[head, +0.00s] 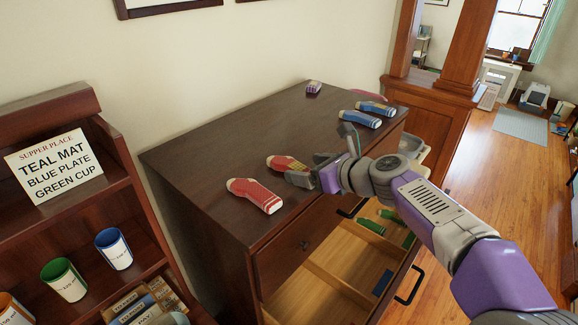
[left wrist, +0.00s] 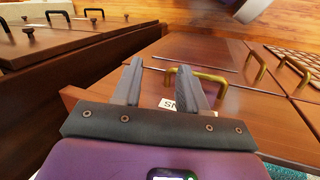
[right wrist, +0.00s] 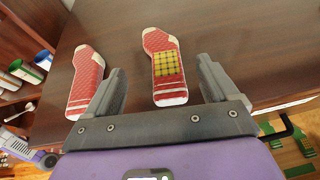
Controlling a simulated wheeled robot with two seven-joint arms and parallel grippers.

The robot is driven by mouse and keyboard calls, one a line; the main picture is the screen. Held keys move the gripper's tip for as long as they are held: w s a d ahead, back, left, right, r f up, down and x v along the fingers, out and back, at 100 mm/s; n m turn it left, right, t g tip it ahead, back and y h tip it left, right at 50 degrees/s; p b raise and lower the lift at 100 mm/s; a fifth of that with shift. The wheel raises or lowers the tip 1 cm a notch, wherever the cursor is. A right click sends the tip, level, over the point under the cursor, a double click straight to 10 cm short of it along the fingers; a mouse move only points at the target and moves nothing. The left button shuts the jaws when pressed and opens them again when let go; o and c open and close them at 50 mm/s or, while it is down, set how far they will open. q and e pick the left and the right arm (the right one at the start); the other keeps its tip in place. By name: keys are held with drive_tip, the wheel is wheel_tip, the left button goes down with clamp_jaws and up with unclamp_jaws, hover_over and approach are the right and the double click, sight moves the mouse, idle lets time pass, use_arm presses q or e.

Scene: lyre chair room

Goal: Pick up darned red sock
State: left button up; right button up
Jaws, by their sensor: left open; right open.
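The darned red sock (head: 279,162) has a yellow checked patch and lies on the dark dresser top. In the right wrist view the sock (right wrist: 157,45) shows whole, with its cuff end between the finger lines. My right gripper (head: 322,160) is open and empty at the sock's patched end, hiding part of it in the head view. In the right wrist view this gripper (right wrist: 160,82) has its fingers on either side of the sock; contact cannot be told. My left gripper (left wrist: 160,72) is open and empty, facing a brass-handled cabinet front away from the socks.
A plain red sock (head: 255,195) lies left of the darned one. Blue socks (head: 360,119) and a small purple item (head: 314,87) lie farther back. An open drawer (head: 322,277) below holds green socks (head: 371,226). A shelf (head: 139,211) with cups stands left.

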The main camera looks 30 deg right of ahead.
sight(294, 167)
drive_tip(key=x, duration=0.5)
drive_tip(key=shift+d+f, duration=0.1)
drive_tip(key=shift+s, duration=0.1)
drive_tip(key=c, duration=1)
wheel_tip(294, 167, up, 10)
drive_tip(key=p, duration=0.5)
drive_tip(key=shift+c, duration=0.2)
